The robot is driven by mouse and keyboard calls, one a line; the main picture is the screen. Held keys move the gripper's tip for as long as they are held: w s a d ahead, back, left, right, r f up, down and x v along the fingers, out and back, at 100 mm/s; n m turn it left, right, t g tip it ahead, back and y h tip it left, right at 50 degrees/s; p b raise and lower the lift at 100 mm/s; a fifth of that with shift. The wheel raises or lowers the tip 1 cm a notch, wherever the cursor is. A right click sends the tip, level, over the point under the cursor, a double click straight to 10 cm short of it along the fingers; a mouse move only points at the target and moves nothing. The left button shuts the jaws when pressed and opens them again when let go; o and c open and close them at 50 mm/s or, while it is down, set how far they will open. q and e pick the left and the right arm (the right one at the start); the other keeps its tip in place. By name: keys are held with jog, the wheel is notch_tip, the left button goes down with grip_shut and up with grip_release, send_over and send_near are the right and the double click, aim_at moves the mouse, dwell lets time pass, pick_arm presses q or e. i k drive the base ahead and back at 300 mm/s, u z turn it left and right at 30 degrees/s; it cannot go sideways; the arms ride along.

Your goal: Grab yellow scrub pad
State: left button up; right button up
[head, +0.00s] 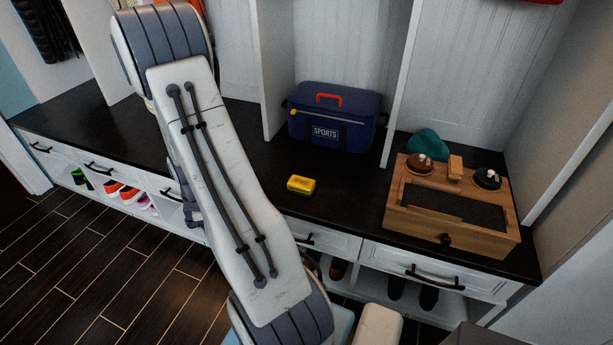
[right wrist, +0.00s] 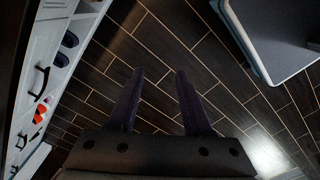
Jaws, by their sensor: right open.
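The yellow scrub pad (head: 301,185) lies flat on the black bench top (head: 345,178) in the head view, in front of the blue sports bag. It has some dark marking on its top. No gripper is near it in the picture. My right gripper (right wrist: 159,75) shows in the right wrist view, open and empty, with both fingers over the dark plank floor. The pad is not in that view. My left gripper does not show. A large white arm link of mine crosses the head view and hides part of the bench left of the pad.
A blue sports bag (head: 334,117) stands behind the pad. A wooden shoe-care box (head: 452,232) with brushes and a teal cloth (head: 430,145) sit to the right. White drawers (head: 425,265) and shoe cubbies run below. The bench around the pad is clear.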

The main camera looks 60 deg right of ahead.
aim_at(305, 186)
jog(key=z, duration=0.6)
jog(key=i, duration=0.9)
jog(key=z, duration=0.65)
